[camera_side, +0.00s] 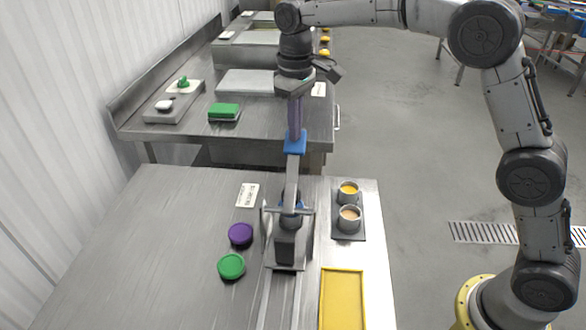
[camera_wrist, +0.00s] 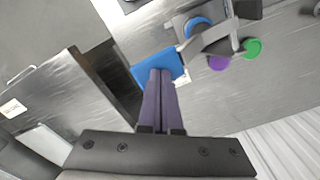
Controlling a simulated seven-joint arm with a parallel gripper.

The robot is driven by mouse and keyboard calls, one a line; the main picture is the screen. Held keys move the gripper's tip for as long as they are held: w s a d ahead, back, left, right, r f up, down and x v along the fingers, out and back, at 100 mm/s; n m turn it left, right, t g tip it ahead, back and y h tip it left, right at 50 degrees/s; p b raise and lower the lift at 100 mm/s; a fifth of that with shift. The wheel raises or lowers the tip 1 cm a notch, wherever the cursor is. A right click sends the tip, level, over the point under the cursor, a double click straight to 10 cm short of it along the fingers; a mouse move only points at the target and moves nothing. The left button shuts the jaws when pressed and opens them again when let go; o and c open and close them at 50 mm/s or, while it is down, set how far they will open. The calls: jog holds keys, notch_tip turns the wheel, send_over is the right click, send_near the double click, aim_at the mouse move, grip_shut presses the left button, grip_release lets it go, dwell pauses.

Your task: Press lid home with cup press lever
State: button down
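The cup press (camera_side: 286,246) stands on the steel table, with its metal lever (camera_side: 291,180) sloping up and away to a blue end pad (camera_side: 295,144). The pad also shows in the wrist view (camera_wrist: 145,67). A round blue piece (camera_wrist: 197,26), perhaps a lid, shows at the press; the lever and frame partly hide it, and how it is seated cannot be told. My gripper (camera_side: 295,130) points down with its purple fingers together and nothing visible between them. Its tips (camera_wrist: 159,74) are at the blue pad; whether they touch it is unclear.
A purple lid (camera_side: 240,235) and a green lid (camera_side: 231,266) lie left of the press. Two filled cups, one yellow (camera_side: 348,191) and one beige (camera_side: 349,219), stand on a dark tray (camera_side: 346,239) at right. A yellow tray (camera_side: 342,299) lies in front. The table's left is clear.

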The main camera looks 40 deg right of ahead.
aim_at(296, 144)
jog(key=shift+f, duration=0.6)
jog(key=shift+w+d+f, duration=0.1)
jog(key=shift+f, duration=1.55)
dwell(0.7)
jog(key=shift+r, duration=0.1)
jog(key=shift+r, duration=2.85)
